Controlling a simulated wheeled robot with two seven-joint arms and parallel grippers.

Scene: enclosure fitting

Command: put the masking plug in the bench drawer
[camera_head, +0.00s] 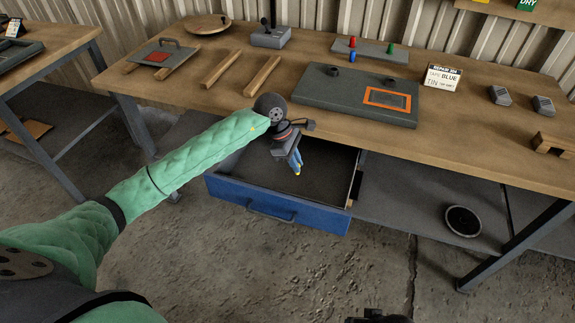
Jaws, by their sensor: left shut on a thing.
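My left gripper (295,163) is shut and points down over the open bench drawer (271,203). A small blue and yellow piece shows at its fingertips, which I take to be the masking plug (297,168). The jaws hide part of it. It appears above the drawer floor, but I cannot tell the exact height. The drawer is blue-fronted with a dark interior, pulled out under the bench, and looks empty where I see inside. A dark part at the bottom edge may be my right gripper (383,317), mostly cut off.
The wooden bench top (445,125) overhangs the back of the drawer. On it are a grey enclosure panel (330,93) with an orange-framed opening, wooden strips, a repair card (442,77) and colored pegs (352,43). A black round object (462,221) lies on the lower shelf.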

